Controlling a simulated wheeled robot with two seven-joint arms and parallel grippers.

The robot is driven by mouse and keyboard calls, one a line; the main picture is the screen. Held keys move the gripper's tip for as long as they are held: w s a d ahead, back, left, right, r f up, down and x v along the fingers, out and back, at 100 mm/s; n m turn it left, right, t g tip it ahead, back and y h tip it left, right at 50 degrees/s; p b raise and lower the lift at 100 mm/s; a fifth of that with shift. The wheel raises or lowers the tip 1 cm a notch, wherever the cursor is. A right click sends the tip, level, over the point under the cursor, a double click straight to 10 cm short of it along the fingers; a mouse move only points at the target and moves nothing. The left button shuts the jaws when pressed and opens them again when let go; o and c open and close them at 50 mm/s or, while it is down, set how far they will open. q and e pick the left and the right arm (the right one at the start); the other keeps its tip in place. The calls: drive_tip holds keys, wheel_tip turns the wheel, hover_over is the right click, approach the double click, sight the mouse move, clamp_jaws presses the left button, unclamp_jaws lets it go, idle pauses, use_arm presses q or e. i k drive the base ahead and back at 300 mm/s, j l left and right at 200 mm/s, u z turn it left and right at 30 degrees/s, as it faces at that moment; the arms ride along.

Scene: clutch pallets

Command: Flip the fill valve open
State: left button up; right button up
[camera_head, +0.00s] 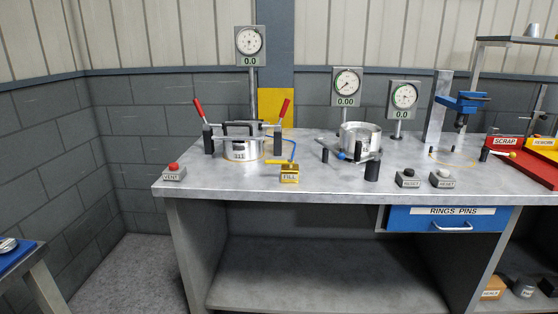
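The fill valve (290,174) is a small yellow block labelled FILL on the metal workbench, left of the bench's middle. A yellow lever (277,161) sticks out from its top toward the left. A blue hose runs up behind the block. Just behind and to the left is a silver round part (241,150) in a clamp fixture with two red-handled levers, which stand raised. Neither of my grippers shows in the head view.
A grey VENT box with a red button (174,172) stands at the bench's front left corner. A second fixture with a silver ring (360,137) is right of the valve. Gauges (250,46) stand along the back. A red SCRAP tray (522,160) is at the right. The front strip near the valve is clear.

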sight(289, 163)
drive_tip(key=i+j+z, duration=0.25)
drive_tip(key=z, duration=0.2)
drive_tip(key=i+j+z, duration=0.1)
drive_tip(key=j+z, duration=0.35)
drive_tip(key=i+j+z, duration=0.1)
drive_tip(key=j+z, duration=0.8)
drive_tip(key=k+j+z, duration=0.1)
drive_tip(key=j+z, duration=0.35)
drive_tip(key=j, duration=0.15)
